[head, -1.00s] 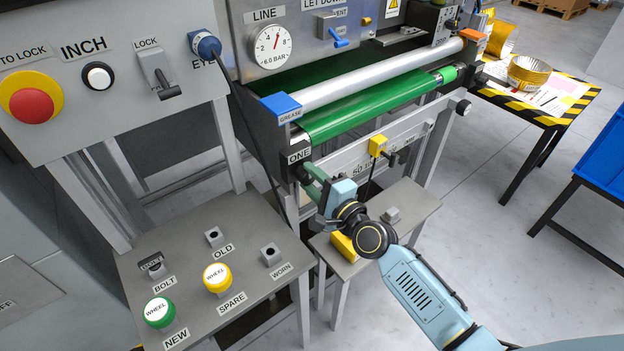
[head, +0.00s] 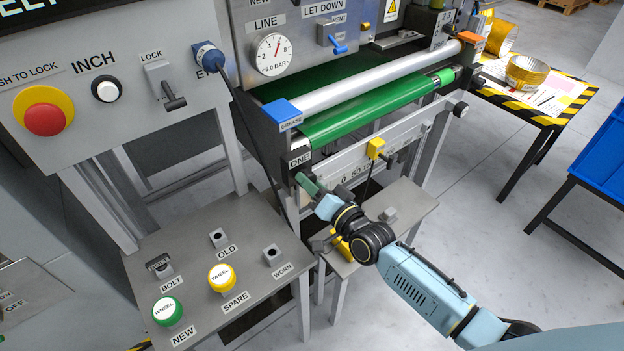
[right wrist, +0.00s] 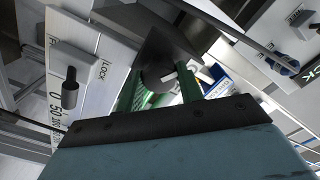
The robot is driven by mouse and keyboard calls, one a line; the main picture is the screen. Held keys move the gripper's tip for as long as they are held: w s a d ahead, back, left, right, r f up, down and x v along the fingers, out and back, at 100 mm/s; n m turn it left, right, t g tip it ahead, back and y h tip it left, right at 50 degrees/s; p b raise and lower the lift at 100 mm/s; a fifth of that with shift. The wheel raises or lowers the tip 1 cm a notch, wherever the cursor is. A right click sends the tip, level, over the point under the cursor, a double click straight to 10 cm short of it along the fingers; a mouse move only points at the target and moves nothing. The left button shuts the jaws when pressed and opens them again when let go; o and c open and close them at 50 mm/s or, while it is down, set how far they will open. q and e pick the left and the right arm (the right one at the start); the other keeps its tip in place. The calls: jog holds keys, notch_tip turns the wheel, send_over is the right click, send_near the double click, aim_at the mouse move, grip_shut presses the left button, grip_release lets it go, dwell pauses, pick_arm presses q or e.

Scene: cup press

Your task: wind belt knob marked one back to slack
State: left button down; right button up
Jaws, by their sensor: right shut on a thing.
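The belt knob marked one shows in the right wrist view as a dark round knob (right wrist: 157,78) with a pale pointer line. My right gripper (right wrist: 160,88) is shut on it, with one green finger on each side. In the head view my right gripper (head: 305,182) reaches up from the lower right to just below the ONE label (head: 299,161), at the near left end of the green belt (head: 375,110). There the knob is largely hidden by the fingers. My left gripper is not in view.
A scale plate (head: 350,170) with a yellow block (head: 376,148) runs right of the gripper. Below left is a grey stand with a green wheel (head: 167,311) and a yellow wheel (head: 222,278). A small grey table (head: 410,205) stands under my right wrist.

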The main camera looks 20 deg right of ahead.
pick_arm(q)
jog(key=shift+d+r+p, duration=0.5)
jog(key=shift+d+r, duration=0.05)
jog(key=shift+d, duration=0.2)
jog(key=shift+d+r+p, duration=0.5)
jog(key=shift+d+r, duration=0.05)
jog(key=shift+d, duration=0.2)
pick_arm(e)
jog(key=shift+n, duration=2.6)
